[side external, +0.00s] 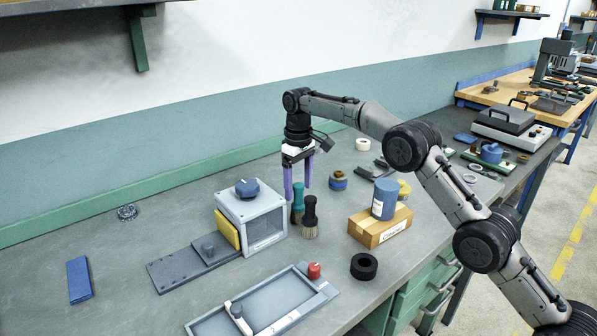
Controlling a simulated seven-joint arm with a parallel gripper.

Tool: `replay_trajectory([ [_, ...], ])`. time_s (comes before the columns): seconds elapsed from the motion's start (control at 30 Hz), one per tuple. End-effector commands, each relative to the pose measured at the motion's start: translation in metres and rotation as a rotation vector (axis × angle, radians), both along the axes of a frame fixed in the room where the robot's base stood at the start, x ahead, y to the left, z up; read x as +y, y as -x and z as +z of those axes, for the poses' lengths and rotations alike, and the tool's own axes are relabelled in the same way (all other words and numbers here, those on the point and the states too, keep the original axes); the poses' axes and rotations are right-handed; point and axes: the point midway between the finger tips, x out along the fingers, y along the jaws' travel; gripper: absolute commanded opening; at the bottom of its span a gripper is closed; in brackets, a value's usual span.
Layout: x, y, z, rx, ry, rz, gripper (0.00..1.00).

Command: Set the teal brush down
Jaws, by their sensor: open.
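The teal brush (298,197) stands upright, handle up, on the grey bench just right of the grey box with the blue knob. Its bristles are partly hidden behind a black-handled brush (310,214) that stands close in front and to the right. My gripper (298,191) points down with its purple fingers open, one at each side of the teal handle's top in this view. Nothing shows as clamped between them. Whether the fingers touch the handle cannot be told from this side.
A grey box (251,222) stands left of the brushes, with a yellow block (227,230) beside it. A cardboard box (380,229) carries a blue canister (384,198) to the right. A black ring (364,266) and a grey tray (262,301) lie in front. The bench at far left is mostly clear.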

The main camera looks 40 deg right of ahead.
Motion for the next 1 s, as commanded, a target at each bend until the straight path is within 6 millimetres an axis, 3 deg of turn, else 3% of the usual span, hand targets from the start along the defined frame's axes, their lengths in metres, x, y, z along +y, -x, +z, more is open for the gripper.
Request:
replay_trajectory([
  [0.1, 0.000, -0.001, 0.022, -0.003, 0.000, 0.000, 0.82],
  [0.3, 0.000, -0.001, 0.039, 0.000, 0.000, 0.000, 0.82],
  [0.77, 0.000, 0.004, 0.056, -0.008, -0.001, -0.003, 0.82],
  [0.87, -0.001, 0.015, 0.079, -0.032, -0.001, -0.011, 0.82],
  [1.0, -0.002, 0.046, 0.122, -0.083, -0.003, -0.032, 0.82],
])
